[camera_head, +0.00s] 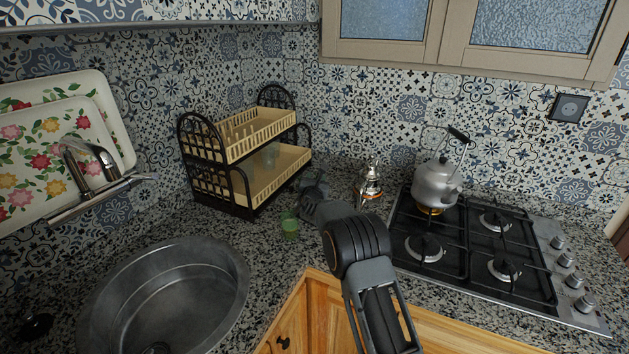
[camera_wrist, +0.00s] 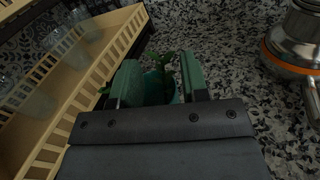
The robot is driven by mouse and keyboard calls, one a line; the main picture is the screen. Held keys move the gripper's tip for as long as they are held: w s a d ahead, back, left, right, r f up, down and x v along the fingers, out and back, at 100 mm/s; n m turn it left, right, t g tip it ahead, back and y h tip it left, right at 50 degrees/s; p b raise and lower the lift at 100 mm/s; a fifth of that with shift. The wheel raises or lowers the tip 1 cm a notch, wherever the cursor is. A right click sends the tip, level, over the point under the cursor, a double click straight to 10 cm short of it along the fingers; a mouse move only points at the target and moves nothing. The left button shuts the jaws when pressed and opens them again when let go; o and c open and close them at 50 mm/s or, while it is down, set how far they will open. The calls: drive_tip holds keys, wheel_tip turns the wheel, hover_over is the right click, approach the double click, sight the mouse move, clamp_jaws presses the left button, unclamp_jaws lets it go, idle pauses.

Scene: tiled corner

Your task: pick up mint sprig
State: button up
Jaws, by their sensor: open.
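The mint sprig (camera_wrist: 166,62) shows in the wrist view as small green leaves at a teal, cup-like thing (camera_wrist: 155,88). My gripper (camera_wrist: 160,72) is open, with one green finger on each side of the sprig and the teal thing. I cannot tell whether either finger touches them. In the head view my gripper (camera_head: 314,188) is over the counter, right of the dish rack, and I cannot make out the sprig there.
The two-tier dish rack (camera_head: 195,158) stands close on the left, with glasses in it. A moka pot (camera_head: 370,184) stands to the right, then a kettle (camera_head: 437,184) on the hob (camera_head: 455,290). The sink (camera_head: 170,300) is front left.

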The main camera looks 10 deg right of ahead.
sight(316, 176)
drive_tip(key=shift+p+x, duration=0.35)
drive_tip(key=shift+x, duration=1.25)
drive_tip(key=c, duration=0.7)
drive_tip(key=shift+r, duration=0.15)
